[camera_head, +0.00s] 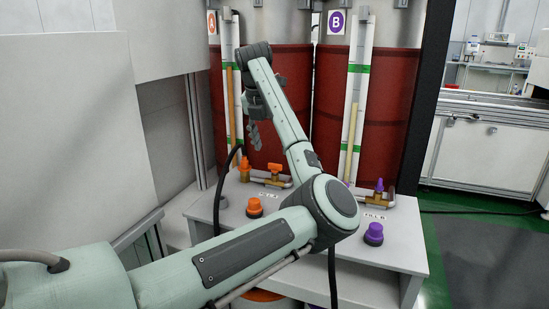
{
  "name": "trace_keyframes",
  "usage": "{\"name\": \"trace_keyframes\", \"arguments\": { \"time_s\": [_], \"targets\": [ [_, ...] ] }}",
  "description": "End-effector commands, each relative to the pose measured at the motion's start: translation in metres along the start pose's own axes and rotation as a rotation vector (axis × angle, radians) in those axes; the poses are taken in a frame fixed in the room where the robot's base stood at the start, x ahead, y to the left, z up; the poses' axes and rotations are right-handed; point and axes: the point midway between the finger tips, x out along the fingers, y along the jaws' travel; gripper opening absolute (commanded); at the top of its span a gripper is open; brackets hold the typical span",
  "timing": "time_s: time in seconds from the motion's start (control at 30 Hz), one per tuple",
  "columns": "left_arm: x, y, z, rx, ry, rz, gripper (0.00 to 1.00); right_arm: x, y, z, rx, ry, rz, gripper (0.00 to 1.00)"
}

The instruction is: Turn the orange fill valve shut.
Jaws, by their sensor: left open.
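An orange valve handle (275,168) sits on a brass pipe at the back left of the grey bench, below tank A. Another orange fitting (245,168) stands just left of it. A round orange knob (254,206) is on the bench top in front of them. I cannot tell from the picture which orange part is the fill valve. My left gripper (252,133) hangs from the raised wrist, open and empty, above the orange parts and apart from them in the picture. My left elbow covers the middle of the bench. My right gripper is not in view.
A purple handle (379,185) and a purple knob (373,233) are at the right of the bench (400,258). Two red-filled tanks (390,130) with upright gauges stand behind. A black hose runs near the left fitting. A large pale panel (70,130) blocks the left.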

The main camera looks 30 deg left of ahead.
Motion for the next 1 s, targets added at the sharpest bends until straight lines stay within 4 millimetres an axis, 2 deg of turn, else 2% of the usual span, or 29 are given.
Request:
{"name": "trace_keyframes", "arguments": {
  "time_s": [0.07, 0.13, 0.4, 0.77, 1.0],
  "targets": [
    [0.013, 0.000, -0.001, -0.001, 0.005, 0.000, 0.56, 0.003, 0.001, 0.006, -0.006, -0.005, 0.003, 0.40],
    [0.025, 0.000, -0.001, 0.001, 0.006, 0.000, 0.56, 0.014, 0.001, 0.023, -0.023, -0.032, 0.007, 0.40],
    [0.061, 0.001, -0.001, -0.001, 0.003, 0.002, 0.56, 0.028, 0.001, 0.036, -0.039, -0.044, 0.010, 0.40],
    [0.068, 0.001, 0.000, -0.001, 0.001, 0.001, 0.56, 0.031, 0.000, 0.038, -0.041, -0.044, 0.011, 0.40],
    [0.068, 0.001, -0.001, -0.001, 0.001, 0.001, 0.28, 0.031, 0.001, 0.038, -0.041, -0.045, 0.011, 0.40]
  ]
}}
